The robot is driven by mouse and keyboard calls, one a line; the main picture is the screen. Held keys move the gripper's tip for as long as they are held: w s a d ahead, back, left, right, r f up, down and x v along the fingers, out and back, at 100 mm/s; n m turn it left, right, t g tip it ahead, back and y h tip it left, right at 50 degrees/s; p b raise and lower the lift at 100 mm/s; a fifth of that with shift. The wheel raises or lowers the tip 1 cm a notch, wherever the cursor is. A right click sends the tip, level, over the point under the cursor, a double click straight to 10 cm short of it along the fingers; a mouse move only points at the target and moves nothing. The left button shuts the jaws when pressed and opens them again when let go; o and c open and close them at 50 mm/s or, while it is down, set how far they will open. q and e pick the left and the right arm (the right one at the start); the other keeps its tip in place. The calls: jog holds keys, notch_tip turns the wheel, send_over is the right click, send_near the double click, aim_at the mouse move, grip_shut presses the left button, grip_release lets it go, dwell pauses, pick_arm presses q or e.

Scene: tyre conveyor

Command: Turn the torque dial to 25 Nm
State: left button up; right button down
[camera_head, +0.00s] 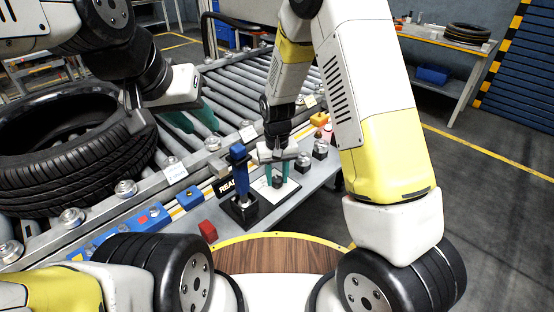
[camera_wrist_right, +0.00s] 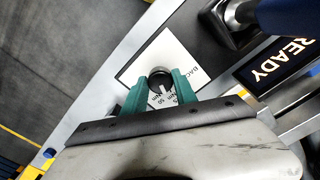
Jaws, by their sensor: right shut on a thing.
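The torque dial is a small black knob (camera_wrist_right: 160,80) on a white card (camera_wrist_right: 181,51) printed with Nm marks. It sits on the grey side shelf of the conveyor. In the head view the card (camera_head: 262,186) shows below my right gripper (camera_head: 277,178). My right gripper points down and its green fingers also show in the right wrist view (camera_wrist_right: 162,92), shut on the knob from both sides. The exact dial reading is too small to tell. My left gripper (camera_head: 196,122) hangs beside the tyre (camera_head: 75,150), with green fingers partly seen; its opening is unclear.
A blue-handled tool (camera_head: 240,172) stands upright in a black holder just left of the dial, near a READY sign (camera_wrist_right: 278,64). Metal knobs (camera_head: 303,158) stand right of my right gripper. A red block (camera_head: 207,230) lies at the shelf's front edge. Conveyor rollers (camera_head: 240,92) lie behind.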

aim_at(277, 179)
jog(key=c, duration=1)
grip_release()
jog(key=shift+o, duration=0.2)
jog(key=shift+r, duration=3.9)
